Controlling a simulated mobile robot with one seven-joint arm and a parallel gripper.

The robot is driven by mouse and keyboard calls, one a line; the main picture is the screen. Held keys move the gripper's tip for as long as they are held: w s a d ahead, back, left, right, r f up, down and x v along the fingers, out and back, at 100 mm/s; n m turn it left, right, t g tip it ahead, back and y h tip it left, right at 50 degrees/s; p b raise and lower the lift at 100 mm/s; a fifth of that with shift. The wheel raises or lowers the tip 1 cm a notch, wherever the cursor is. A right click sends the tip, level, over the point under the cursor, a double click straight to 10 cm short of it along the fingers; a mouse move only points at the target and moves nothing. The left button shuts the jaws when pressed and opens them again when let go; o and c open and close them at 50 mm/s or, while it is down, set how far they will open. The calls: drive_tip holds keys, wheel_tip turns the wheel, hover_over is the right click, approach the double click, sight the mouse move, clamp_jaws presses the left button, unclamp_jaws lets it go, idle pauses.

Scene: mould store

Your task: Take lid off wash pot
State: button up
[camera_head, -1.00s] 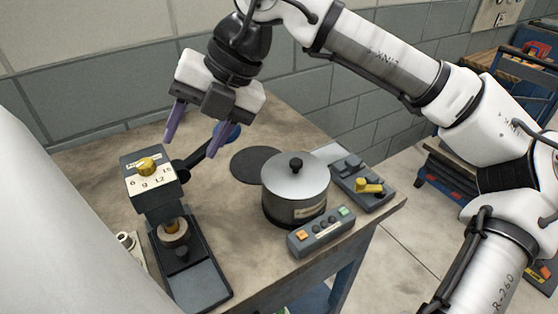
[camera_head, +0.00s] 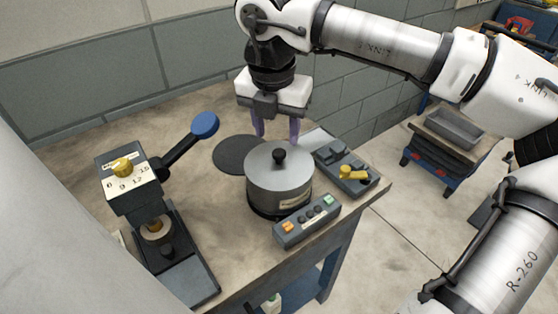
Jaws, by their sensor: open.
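The wash pot (camera_head: 264,190) is a grey metal pot standing on the bench. Its lid (camera_head: 262,160) sits on top, with a black knob (camera_head: 279,155) at the centre. My gripper (camera_head: 277,134) points down just above and behind the knob in the picture, its purple fingers apart and empty. The fingertips look close to the lid's far edge; whether they touch it I cannot tell. A dark round mat (camera_head: 232,155) lies on the bench at the pot's left.
A press with a yellow dial (camera_head: 122,166) and a blue-ended lever (camera_head: 204,125) stands at left. A button box (camera_head: 306,222) sits in front of the pot. A unit with a yellow lever (camera_head: 352,173) is at right.

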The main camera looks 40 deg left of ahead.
sight(279, 151)
drive_tip(key=shift+w+f+p, duration=0.2)
drive_tip(key=shift+f+p, duration=0.3)
drive_tip(key=shift+f, duration=0.85)
drive_tip(key=shift+w+f+p, duration=0.15)
drive_tip(key=shift+f+p, duration=0.35)
drive_tip(key=shift+f, duration=0.8)
clamp_jaws()
drive_tip(key=shift+r, duration=0.1)
